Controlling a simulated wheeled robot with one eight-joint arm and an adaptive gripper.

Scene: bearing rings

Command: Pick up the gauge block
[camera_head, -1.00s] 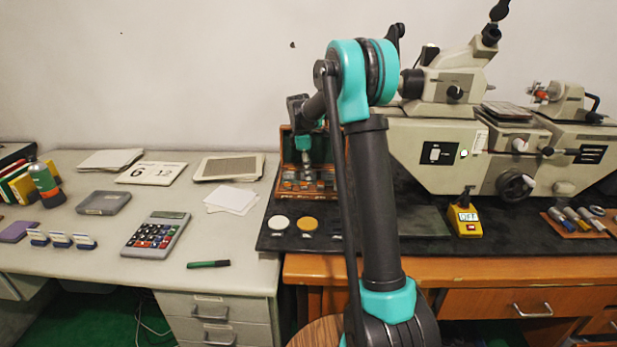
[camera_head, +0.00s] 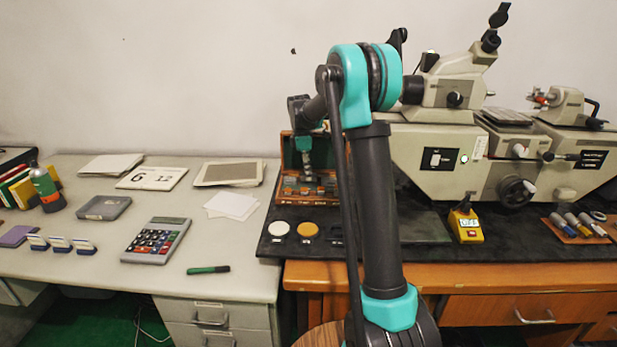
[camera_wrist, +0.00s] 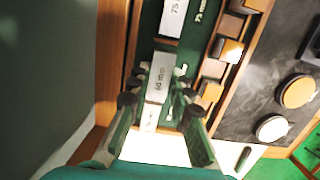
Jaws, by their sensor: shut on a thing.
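A silvery gauge block (camera_wrist: 159,70) with small lettering is between the fingers of my gripper (camera_wrist: 160,93) in the wrist view. My gripper is shut on it. The block is over the green-lined wooden case (camera_wrist: 111,50); I cannot tell whether it is clear of its slot. Another marked block (camera_wrist: 173,18) lies further along in the case. In the head view my gripper (camera_head: 307,174) points down into the open case (camera_head: 286,165), and the held block is too small to make out there.
Smaller blocks (camera_wrist: 229,50) sit in a row beside the held one. A white disc (camera_head: 279,228) and an orange disc (camera_head: 308,230) lie on the dark mat (camera_head: 270,245) in front of the case. A large measuring machine (camera_head: 437,185) stands to the right.

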